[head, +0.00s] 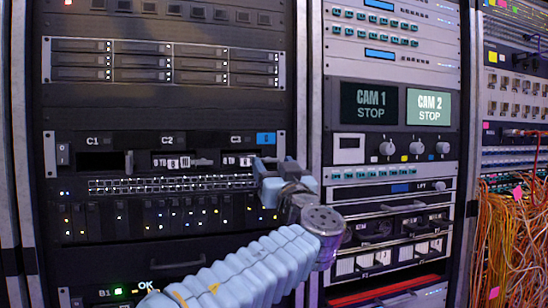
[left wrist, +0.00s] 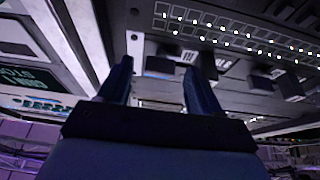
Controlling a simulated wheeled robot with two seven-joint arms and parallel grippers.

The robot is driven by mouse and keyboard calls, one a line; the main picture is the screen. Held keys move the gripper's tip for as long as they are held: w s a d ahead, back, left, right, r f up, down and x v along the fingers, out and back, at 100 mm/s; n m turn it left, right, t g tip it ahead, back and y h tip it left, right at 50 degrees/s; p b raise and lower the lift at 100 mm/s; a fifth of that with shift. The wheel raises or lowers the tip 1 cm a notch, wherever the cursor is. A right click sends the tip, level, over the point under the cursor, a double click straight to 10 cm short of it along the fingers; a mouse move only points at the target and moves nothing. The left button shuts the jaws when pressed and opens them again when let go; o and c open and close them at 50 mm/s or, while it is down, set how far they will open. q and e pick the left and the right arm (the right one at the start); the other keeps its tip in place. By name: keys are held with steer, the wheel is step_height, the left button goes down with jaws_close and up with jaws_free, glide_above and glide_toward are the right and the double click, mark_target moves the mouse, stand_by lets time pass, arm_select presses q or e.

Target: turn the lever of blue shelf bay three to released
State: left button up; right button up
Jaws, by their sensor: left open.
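The shelf with the blue tag (head: 265,138) spans the left rack in the head view, with bays marked C1, C2 and C3. Bay C3 (head: 236,139) is the rightmost, and a small light-and-dark marked panel shows under its label. Its lever cannot be made out clearly; my gripper hides the right end of the bay. My left gripper (head: 268,170) is in front of that end, open. Contact cannot be told.
Above is a drive shelf (head: 165,62); below are a patch strip with small lights and a row of modules (head: 150,215). A rack post (head: 309,100) stands just right of my gripper. Orange cables (head: 510,240) hang at the far right.

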arm_select(q)
steer(key=shift+w+a+r, duration=0.1)
steer(key=shift+w, duration=0.2)
